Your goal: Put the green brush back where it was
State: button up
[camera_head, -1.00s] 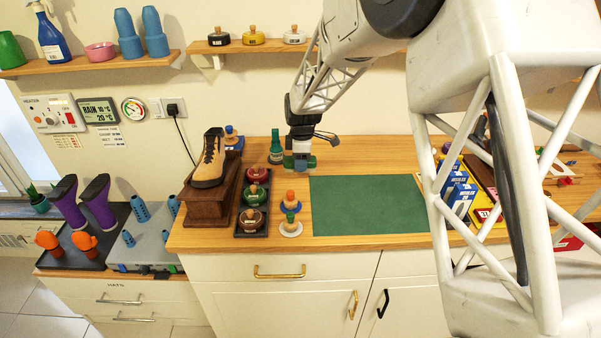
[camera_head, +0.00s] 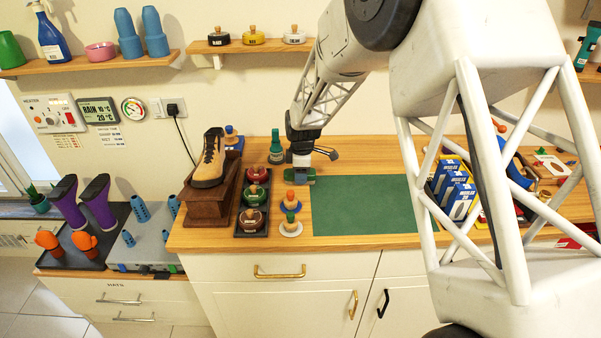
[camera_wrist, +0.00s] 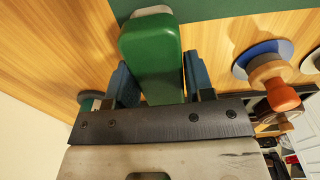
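The green brush (camera_wrist: 152,60) lies between the two blue finger pads of my gripper (camera_wrist: 160,85) in the wrist view. Both pads sit against its sides, and a pale part shows at its far end. In the head view my gripper (camera_head: 301,178) is low over the wooden counter, at the back left corner of the green mat (camera_head: 365,205). The brush is small there and mostly covered by the fingers. Whether its underside touches the counter I cannot tell.
Just in front stand an orange-knobbed dauber (camera_head: 290,196) on a blue disc and a green-knobbed one (camera_head: 290,217) on a white disc. A dark tray (camera_head: 240,229) of tins is left; a green bottle (camera_head: 276,148) is behind. The mat is clear.

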jog(key=o, duration=0.3)
jog(key=shift+o, duration=0.2)
jog(key=shift+r, duration=0.15)
notch_tip(320, 180, up, 12)
jog(key=shift+d, duration=0.2)
dwell(0.4)
dwell(0.6)
